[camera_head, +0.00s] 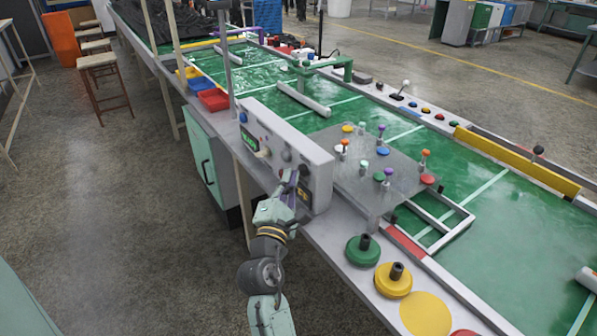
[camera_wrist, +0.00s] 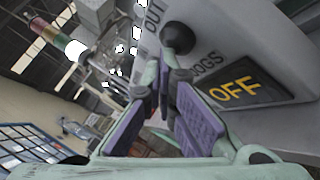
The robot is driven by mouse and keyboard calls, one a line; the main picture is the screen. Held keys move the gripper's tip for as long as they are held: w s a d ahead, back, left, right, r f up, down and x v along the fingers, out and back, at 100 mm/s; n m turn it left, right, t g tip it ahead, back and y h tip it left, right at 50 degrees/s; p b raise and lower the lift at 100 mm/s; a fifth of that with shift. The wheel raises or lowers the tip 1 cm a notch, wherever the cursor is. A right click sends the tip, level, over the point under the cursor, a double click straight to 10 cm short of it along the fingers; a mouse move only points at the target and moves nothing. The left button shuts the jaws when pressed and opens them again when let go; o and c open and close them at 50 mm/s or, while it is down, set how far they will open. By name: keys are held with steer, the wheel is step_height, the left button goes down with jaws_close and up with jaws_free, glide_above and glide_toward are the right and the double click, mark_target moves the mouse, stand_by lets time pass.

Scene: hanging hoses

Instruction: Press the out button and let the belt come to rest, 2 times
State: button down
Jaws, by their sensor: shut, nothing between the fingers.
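The control box (camera_head: 290,150) stands on the near edge of the green belt (camera_head: 350,105). In the wrist view, the word OUT is on its pale face beside a round black button (camera_wrist: 180,38). The label DOGS is just below that button, so I cannot tell for certain which label belongs to it. A dark panel reading OFF (camera_wrist: 240,92) in yellow is at the right. My gripper (camera_head: 290,178) is at the box's front face, shut and empty; in the wrist view its fingertips (camera_wrist: 166,75) are just below the black button. Contact is unclear.
The box also carries a green-lit display (camera_head: 248,138) and a blue button (camera_head: 243,117). A grey plate with coloured pegs (camera_head: 390,165) stands behind the box. Green (camera_head: 362,251) and yellow (camera_head: 393,281) knobbed discs lie on the near edge to the right.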

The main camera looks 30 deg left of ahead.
steer(key=shift+w, duration=0.15)
stand_by(0.4)
steer(key=shift+s+a, duration=0.25)
steer(key=shift+s, duration=0.6)
steer(key=shift+s+a+b, duration=0.2)
steer(key=shift+s+a, duration=0.15)
steer(key=shift+s, duration=0.45)
steer(key=shift+s+a+b, duration=0.25)
steer(key=shift+s+a, duration=0.05)
steer(key=shift+s, duration=0.45)
steer(key=shift+s+a+b, duration=0.2)
steer(key=shift+s+a, duration=0.15)
steer(key=shift+s, duration=0.45)
